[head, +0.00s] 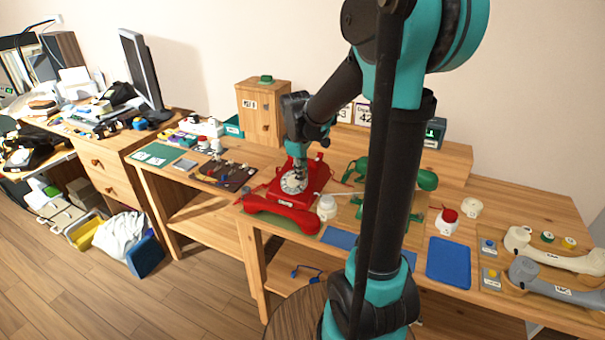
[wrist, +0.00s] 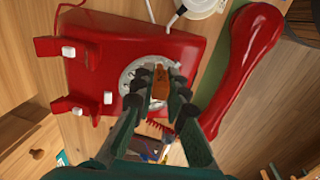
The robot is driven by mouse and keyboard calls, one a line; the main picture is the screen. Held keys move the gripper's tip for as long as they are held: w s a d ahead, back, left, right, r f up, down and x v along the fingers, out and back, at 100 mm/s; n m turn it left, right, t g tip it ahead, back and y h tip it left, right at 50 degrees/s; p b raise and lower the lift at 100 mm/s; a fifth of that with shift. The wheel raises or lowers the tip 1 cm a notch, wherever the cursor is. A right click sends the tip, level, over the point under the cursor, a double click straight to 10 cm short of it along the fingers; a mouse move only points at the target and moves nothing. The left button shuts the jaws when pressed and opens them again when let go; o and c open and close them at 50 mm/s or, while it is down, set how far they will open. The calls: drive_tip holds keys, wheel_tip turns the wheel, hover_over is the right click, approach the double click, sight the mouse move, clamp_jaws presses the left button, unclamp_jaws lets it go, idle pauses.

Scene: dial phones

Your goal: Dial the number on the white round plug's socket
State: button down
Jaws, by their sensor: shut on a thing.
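A red dial phone (head: 312,178) stands on the table, and its red handset (head: 282,217) lies off the cradle in front of it. My gripper (head: 295,172) is over the phone's white dial (head: 291,184). In the wrist view, my gripper (wrist: 158,88) is shut on a small orange-brown piece (wrist: 160,82), which covers part of the dial (wrist: 133,75). Whether the piece touches the dial is unclear. White round objects stand near the phone (head: 327,207) and farther right (head: 472,207); which is the plug, and its number, cannot be read.
A green phone (head: 428,180) is partly hidden behind my arm. Number cards (head: 364,115) stand at the back. A blue tray (head: 449,262), a cream handset (head: 550,250) and a grey handset (head: 555,280) lie at right. Tools lie on a dark mat (head: 235,178) at left.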

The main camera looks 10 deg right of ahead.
drive_tip(key=shift+s+a+f, duration=0.15)
drive_tip(key=shift+s+a, duration=0.1)
drive_tip(key=shift+s+a+r, duration=0.1)
drive_tip(key=shift+s+r, duration=0.05)
drive_tip(key=shift+r, duration=0.3)
drive_tip(key=shift+s+a+r, duration=0.1)
drive_tip(key=shift+s+r, duration=0.05)
drive_tip(key=shift+r, duration=0.25)
drive_tip(key=shift+w, duration=0.1)
drive_tip(key=shift+w+a+r, duration=0.35)
drive_tip(key=shift+w, duration=0.65)
drive_tip(key=shift+w+a+r, duration=0.3)
drive_tip(key=shift+w, duration=0.65)
drive_tip(key=shift+w+a+r, duration=0.35)
drive_tip(key=shift+w, duration=0.65)
drive_tip(key=shift+f, duration=0.15)
drive_tip(key=shift+w+d+f, duration=0.15)
drive_tip(key=shift+f, duration=0.25)
drive_tip(key=shift+w+d+f, duration=0.1)
drive_tip(key=shift+w+f, duration=0.1)
drive_tip(key=shift+f, duration=0.25)
